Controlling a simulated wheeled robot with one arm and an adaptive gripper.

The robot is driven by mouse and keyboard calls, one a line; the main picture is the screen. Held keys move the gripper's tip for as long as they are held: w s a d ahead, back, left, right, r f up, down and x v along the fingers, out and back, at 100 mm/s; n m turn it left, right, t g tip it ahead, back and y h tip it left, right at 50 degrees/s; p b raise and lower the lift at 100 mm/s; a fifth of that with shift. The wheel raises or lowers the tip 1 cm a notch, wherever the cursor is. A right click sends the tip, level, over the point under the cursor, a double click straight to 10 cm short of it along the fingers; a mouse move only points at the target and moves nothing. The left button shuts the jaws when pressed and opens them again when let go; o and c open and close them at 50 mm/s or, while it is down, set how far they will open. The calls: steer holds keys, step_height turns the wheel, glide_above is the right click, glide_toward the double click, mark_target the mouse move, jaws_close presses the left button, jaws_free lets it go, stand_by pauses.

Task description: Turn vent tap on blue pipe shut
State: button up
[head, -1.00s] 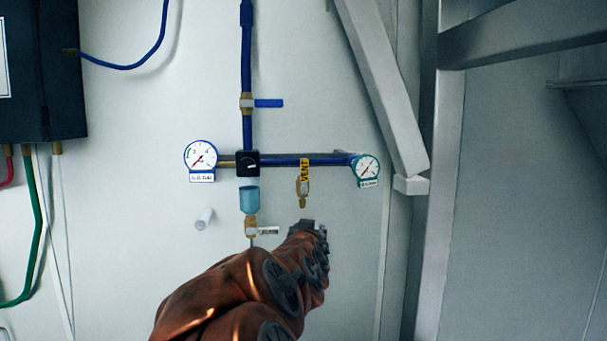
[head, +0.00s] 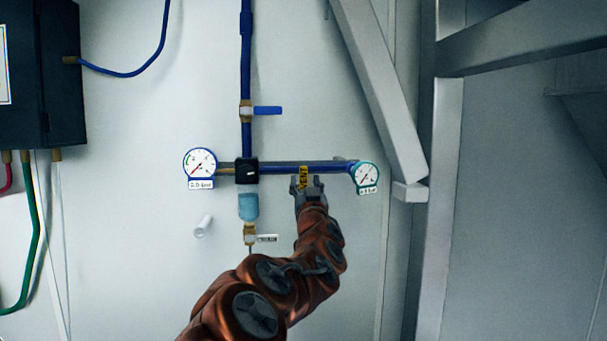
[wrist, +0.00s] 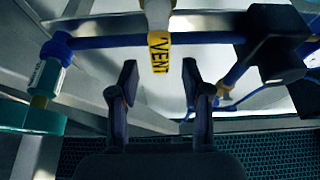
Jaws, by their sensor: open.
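The blue pipe (head: 285,167) runs horizontally along the wall between two gauges. The yellow VENT label (head: 303,176) hangs under it. In the wrist view the label (wrist: 159,52) and a pale fitting (wrist: 157,13) above it show between the fingers. My gripper (head: 307,181) is open at the vent, with one finger on each side of the label in the head view. In the wrist view my gripper (wrist: 160,82) has an empty gap, and the label lies beyond the fingertips. The brass vent tap is hidden behind my gripper in the head view.
A left gauge (head: 200,163), a black block (head: 246,171) and a blue bowl (head: 248,206) sit left of the vent. A right gauge (head: 365,176) is close on the right. A blue-handled valve (head: 266,110) is above. A grey beam (head: 380,90) slants down at right.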

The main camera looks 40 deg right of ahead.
mark_target(304, 177)
steer(key=shift+p+x, duration=0.55)
steer(key=shift+x, duration=1.6)
jaws_close()
